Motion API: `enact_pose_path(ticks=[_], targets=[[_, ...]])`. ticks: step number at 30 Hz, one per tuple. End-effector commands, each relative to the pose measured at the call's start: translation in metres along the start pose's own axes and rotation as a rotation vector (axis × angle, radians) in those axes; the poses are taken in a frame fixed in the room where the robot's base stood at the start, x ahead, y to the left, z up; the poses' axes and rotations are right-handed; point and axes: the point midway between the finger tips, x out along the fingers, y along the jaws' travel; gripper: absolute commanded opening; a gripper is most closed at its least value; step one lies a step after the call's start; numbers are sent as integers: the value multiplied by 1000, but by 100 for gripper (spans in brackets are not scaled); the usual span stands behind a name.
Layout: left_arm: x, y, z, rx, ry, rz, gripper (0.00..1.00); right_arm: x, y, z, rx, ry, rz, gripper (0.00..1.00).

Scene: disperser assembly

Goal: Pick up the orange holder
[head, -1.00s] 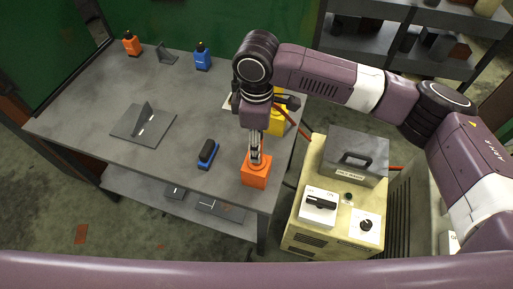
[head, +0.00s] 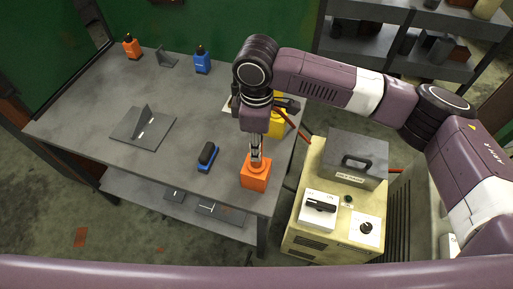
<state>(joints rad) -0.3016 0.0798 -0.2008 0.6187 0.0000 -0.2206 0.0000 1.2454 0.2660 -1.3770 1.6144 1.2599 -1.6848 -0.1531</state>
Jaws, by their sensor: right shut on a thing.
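The orange holder (head: 255,173) is a box-like block at the front right corner of the grey table. My right gripper (head: 256,158) points straight down and is shut on the top of the orange holder. Whether the holder touches the table or hangs just above it I cannot tell. My left gripper is not in view.
The grey table (head: 90,90) also bears a blue-and-black brush-like tool (head: 208,156), a metal plate with an upright fin (head: 143,126), an orange bottle (head: 131,47), a blue bottle (head: 202,60) and a yellow object (head: 277,127). A yellow machine cabinet (head: 330,245) stands to the right.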

Motion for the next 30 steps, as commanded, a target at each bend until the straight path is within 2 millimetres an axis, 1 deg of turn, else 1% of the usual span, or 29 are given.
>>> enact_pose_path(ticks=[5,8,11,21,24,27,30], targets=[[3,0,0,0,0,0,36,-16,1,-1,-1,4,3,0],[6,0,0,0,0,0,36,-31,1,-1,-2,4,4,0],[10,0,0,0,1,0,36,-52,1,-1,-1,5,5,0],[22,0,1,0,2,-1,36,-143,1,-2,-1,4,5,0],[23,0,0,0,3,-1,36,-165,1,-1,0,3,4,0],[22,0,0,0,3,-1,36,-182,1,0,0,0,4,0],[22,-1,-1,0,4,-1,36,-192,1,0,1,1,3,0]])
